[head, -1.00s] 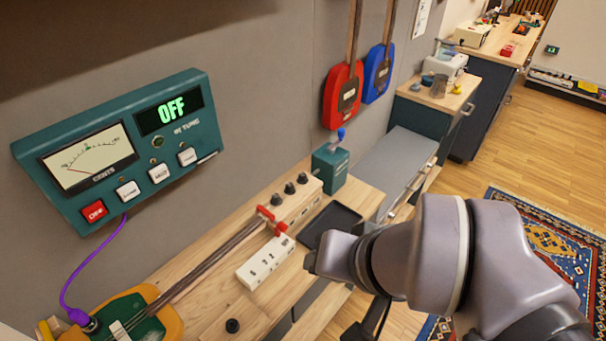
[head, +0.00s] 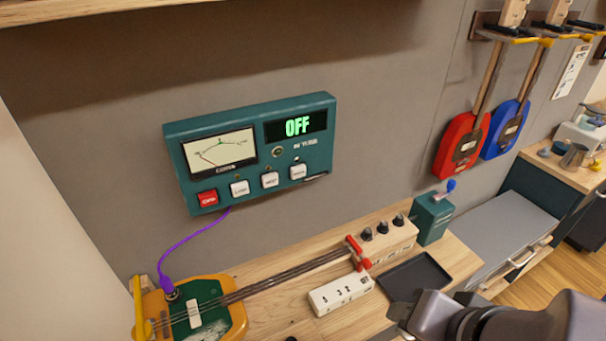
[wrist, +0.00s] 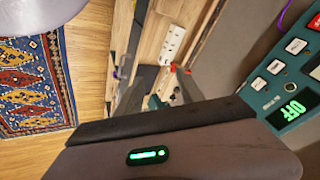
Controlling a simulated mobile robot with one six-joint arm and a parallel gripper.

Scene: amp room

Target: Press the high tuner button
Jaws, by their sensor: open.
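The teal tuner (head: 262,163) is fixed to the grey wall, with a needle meter and a green display reading OFF. Along its lower edge sit a red button (head: 207,198) and three white buttons. The rightmost white button (head: 298,171) is in the position of the high button; its label is too small to read surely. In the wrist view the tuner (wrist: 292,92) shows at the right edge, with that button (wrist: 258,83) nearest the picture's middle. My gripper (head: 403,312) is open, low at the right over the bench, apart from the tuner. Its fingertips are not clear.
A stringed instrument (head: 195,310) lies on the wooden bench, with a purple cable (head: 195,245) to the tuner. A white block (head: 341,294), a black tray (head: 414,274) and a teal crank box (head: 433,219) stand nearby. The wall before the tuner is clear.

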